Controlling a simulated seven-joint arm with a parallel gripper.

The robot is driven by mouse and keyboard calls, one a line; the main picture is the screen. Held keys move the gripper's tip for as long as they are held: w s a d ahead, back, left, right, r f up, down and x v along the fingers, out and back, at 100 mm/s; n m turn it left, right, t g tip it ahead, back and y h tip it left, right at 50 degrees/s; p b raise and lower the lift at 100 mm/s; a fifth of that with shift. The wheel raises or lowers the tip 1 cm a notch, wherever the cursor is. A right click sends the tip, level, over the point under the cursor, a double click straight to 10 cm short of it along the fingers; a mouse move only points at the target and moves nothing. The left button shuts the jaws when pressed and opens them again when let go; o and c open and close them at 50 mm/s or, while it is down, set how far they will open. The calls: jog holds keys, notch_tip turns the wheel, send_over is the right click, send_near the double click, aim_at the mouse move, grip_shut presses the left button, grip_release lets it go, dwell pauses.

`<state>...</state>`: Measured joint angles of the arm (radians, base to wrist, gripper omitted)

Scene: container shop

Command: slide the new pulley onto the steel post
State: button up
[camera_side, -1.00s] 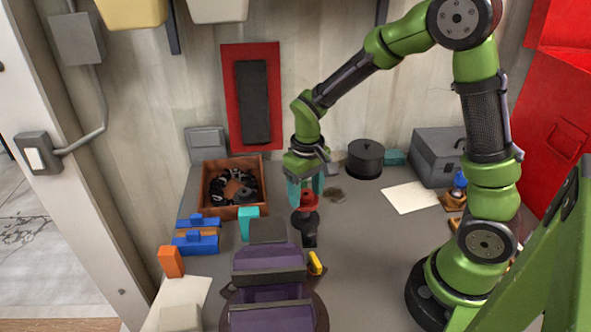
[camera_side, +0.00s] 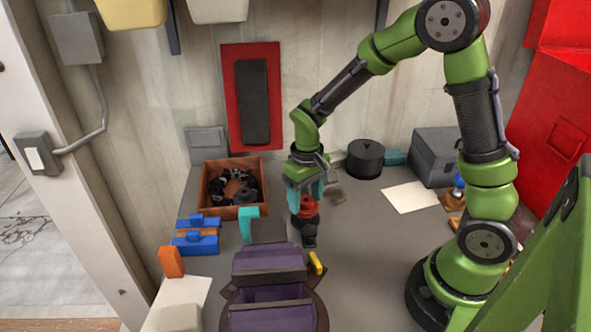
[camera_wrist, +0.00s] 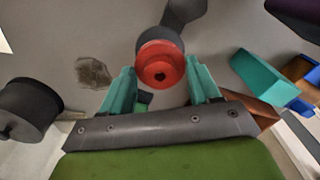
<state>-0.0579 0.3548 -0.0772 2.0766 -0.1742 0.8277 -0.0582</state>
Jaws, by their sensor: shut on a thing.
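The red flanged pulley (camera_side: 308,208) is upright on a dark stand (camera_side: 309,236) near the middle of the bench. In the wrist view the red pulley (camera_wrist: 160,62) shows a dark hole in its end face, between my teal fingers. My gripper (camera_side: 305,198) points down from above and is shut on the pulley, a finger on either side. In the wrist view my gripper (camera_wrist: 161,72) has the dark stand (camera_wrist: 183,14) beyond it. I cannot make out a steel post; the pulley's lower part is partly hidden.
A purple and dark fixture (camera_side: 268,288) with a yellow lever (camera_side: 316,262) stands in front. An orange crate (camera_side: 212,206) of dark parts is at back left. Blue blocks (camera_side: 196,237) and a teal block (camera_side: 248,216) lie left. A black round pot (camera_side: 365,159) stands behind right.

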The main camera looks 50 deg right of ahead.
jog(key=shift+f, duration=0.25)
jog(key=o, duration=1.3)
notch_tip(320, 180, up, 7)
dwell(0.6)
jog(key=s+a+r+t+y, duration=0.1)
jog(key=s+r+t, duration=0.2)
jog(key=s+r, duration=0.3)
jog(key=s+a+r+m+t+y, duration=0.1)
jog(key=s+a+r+t, duration=0.1)
jog(key=s+r+t, duration=0.2)
notch_tip(320, 180, up, 3)
jog(key=shift+s+a+m, duration=0.3)
jog(key=shift+s, duration=0.75)
